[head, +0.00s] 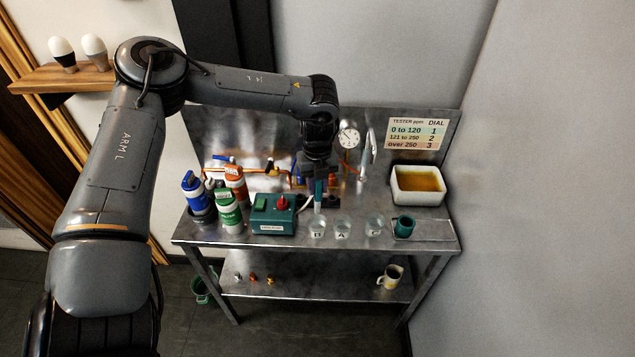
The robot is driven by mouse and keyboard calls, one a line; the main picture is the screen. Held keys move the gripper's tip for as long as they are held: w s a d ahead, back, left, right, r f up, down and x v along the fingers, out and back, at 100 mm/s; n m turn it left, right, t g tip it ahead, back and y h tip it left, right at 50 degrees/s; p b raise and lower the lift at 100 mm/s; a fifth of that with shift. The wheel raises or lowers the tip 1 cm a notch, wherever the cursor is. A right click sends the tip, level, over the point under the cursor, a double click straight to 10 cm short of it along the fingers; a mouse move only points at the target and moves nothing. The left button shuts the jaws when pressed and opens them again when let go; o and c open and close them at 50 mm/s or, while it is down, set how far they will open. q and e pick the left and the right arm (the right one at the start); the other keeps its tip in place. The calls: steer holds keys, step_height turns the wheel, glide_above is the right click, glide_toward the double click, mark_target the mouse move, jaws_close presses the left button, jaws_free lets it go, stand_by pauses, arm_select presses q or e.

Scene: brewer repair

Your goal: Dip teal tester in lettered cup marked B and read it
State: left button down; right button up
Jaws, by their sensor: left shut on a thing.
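My left gripper (318,172) is shut on the teal tester (318,190), which points straight down with a pale lower end. Three clear lettered cups stand in a row at the bench's front. The left cup (317,228) has a small letter that looks like B, the middle one (342,230) reads A, and the right one (375,227) looks like C. The tester's lower end is at the rim of the left cup in the picture; I cannot tell whether it is inside. No reading can be made out. My right gripper is not in view.
A green box with a red knob (273,213) and several bottles (229,210) stand left of the cups. A ppm-to-dial chart (416,133) and a round gauge (349,137) are behind.

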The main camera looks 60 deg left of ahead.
mark_target(317, 204)
arm_select(q)
steer(key=shift+f+b, duration=0.8)
steer(key=shift+f, duration=0.75)
steer(key=shift+f+b, duration=2.4)
steer(key=shift+f, duration=0.35)
steer(key=shift+r, duration=0.2)
steer(key=shift+r+p, duration=2.4)
steer(key=shift+r, duration=1.65)
steer(key=shift+p, duration=0.3)
